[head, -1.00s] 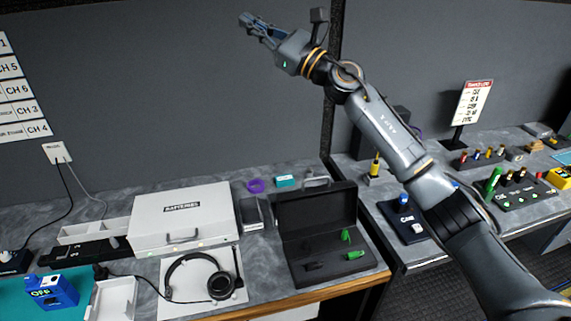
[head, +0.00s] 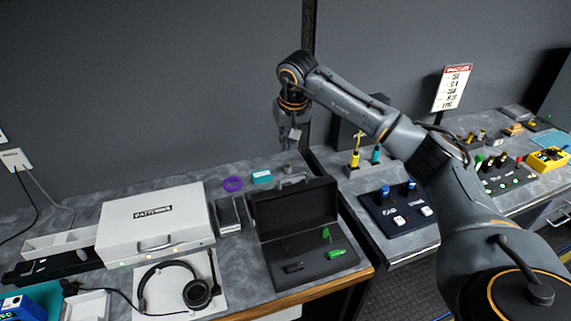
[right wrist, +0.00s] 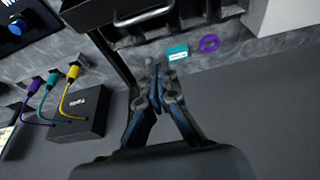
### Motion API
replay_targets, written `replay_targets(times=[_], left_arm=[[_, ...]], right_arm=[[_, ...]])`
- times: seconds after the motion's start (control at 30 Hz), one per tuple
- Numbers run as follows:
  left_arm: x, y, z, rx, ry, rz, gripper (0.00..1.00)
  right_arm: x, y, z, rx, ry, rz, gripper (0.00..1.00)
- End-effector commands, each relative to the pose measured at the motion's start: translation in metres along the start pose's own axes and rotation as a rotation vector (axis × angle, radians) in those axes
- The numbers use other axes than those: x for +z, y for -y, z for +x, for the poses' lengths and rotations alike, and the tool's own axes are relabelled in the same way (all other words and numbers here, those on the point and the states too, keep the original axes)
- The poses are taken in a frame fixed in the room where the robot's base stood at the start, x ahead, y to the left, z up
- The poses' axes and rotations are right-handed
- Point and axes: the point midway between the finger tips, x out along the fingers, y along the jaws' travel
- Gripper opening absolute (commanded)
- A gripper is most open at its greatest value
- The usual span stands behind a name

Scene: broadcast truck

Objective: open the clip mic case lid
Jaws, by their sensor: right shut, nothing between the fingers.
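The dark clip mic case (head: 275,270) stands on the grey counter near its front right corner. Its lid (head: 297,208) is raised at the back, and a green clip (head: 336,254) and small dark parts lie in the open base. My right gripper (head: 290,143) hangs pointing down behind the raised lid, apart from it, fingers shut and empty. In the right wrist view the shut fingertips (right wrist: 158,70) point toward a metal handle (right wrist: 143,16) by the dark case at the top. My left gripper is not in view.
A silver case (head: 155,222) and a headset (head: 178,285) are to the left. A purple ring (head: 232,184) and a teal box (head: 262,177) lie behind the case. A second counter with control panels (head: 398,208) is to the right, past a gap.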

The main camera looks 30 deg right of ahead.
Motion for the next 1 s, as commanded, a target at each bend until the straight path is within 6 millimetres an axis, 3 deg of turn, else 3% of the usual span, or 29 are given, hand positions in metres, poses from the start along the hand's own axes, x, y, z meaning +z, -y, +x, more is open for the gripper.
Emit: replay_targets(times=[0.37,0.7,1.0], left_arm=[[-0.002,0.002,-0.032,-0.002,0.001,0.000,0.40],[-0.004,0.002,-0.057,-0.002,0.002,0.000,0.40],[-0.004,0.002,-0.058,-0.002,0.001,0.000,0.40]], right_arm=[[0.000,0.001,0.074,-0.002,0.005,0.004,0.00],[0.033,0.001,0.063,-0.002,0.001,0.002,0.00],[0.038,0.001,0.063,-0.003,-0.001,0.003,0.00]])
